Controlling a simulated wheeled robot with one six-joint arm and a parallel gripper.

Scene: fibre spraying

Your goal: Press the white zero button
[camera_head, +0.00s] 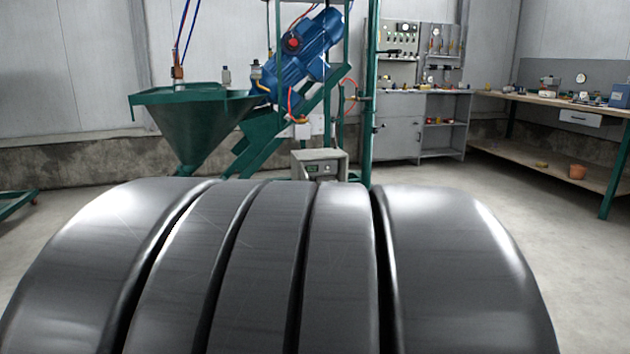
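I cannot make out a white zero button in the head view; any such button is too small or hidden. A small grey box (320,166) with a dark front panel and a tiny green spot stands low in the middle, its lower part hidden. My gripper is not in view.
A green hopper (196,120) and a blue motor (300,55) on a green frame (369,90) stand behind. A grey cabinet (400,130) and a workbench (540,103) stand back right. Dark ribbed shapes fill the lower foreground. Floor shows at both sides.

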